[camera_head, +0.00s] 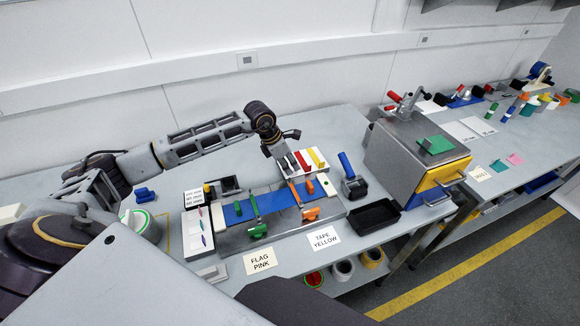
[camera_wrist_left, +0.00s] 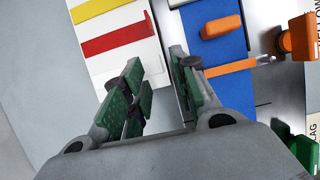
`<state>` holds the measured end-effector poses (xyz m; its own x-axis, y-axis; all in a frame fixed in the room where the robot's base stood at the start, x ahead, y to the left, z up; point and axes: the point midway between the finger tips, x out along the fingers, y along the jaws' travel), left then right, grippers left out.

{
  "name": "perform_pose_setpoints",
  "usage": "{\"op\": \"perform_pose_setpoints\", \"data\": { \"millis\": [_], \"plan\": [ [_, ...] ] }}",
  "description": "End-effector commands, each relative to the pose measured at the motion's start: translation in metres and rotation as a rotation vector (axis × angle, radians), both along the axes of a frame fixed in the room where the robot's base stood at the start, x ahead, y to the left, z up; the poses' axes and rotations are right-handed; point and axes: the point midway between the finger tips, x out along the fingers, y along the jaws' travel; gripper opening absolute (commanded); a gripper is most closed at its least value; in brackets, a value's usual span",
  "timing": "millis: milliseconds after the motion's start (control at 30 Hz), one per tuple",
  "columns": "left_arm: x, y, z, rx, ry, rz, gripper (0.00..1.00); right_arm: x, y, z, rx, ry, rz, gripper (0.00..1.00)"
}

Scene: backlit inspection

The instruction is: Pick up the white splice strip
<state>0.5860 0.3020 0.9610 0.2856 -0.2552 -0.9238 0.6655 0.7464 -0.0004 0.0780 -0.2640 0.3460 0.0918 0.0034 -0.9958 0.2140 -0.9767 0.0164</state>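My left gripper (camera_head: 286,164) is over the left end of a white card in the head view. In the left wrist view the gripper (camera_wrist_left: 155,72) is open, its two green-padded fingers apart with a clear gap. The white card (camera_wrist_left: 98,62) carries a yellow strip (camera_wrist_left: 100,9) and a red strip (camera_wrist_left: 119,40); the near finger covers its lower corner. My right gripper is not in view.
Beside the card lies a blue strip (camera_head: 235,213) on a grey fixture, with an orange clamp (camera_head: 309,213) and a green clamp (camera_head: 257,230). A black tray (camera_head: 373,217), a tape dispenser (camera_head: 352,182) and a metal box (camera_head: 400,150) stand to the right.

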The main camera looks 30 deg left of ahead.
Motion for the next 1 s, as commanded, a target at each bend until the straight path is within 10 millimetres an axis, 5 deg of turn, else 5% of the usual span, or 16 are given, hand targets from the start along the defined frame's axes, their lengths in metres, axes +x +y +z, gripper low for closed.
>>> {"op": "perform_pose_setpoints", "data": {
  "millis": [400,867,1000],
  "plan": [
    [0.011,-0.010,-0.031,0.001,0.001,0.000,0.29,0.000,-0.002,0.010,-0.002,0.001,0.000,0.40],
    [0.011,-0.010,-0.032,0.000,0.000,0.000,0.29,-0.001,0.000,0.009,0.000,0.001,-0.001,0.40],
    [0.011,-0.010,-0.032,0.000,0.000,0.000,0.14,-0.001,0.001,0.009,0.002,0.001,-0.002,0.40]
  ]
}}
